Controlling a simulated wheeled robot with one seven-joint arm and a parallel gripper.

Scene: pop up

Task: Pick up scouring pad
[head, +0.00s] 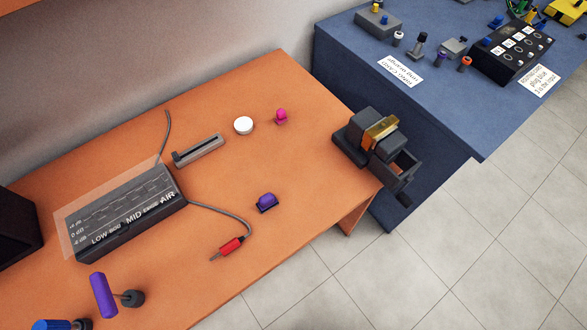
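I cannot pick out a scouring pad for sure in the head view. A small purple piece with a dark lower part (267,202) lies on the orange table (270,260), near its front edge. A flat, round white piece (243,125) and a small pink knob (281,116) lie farther back on it. A dark vise (365,135) at the table's right corner has a shiny golden-brown block (381,130) between its jaws. My gripper is not in view.
A black panel box (125,215) with a red-plugged cable (231,246) and a grey slider strip (198,149) sit on the orange table. A purple-handled piece (104,295) is at front left. A blue table (345,60) holds several controls. Tiled floor (440,260) is clear.

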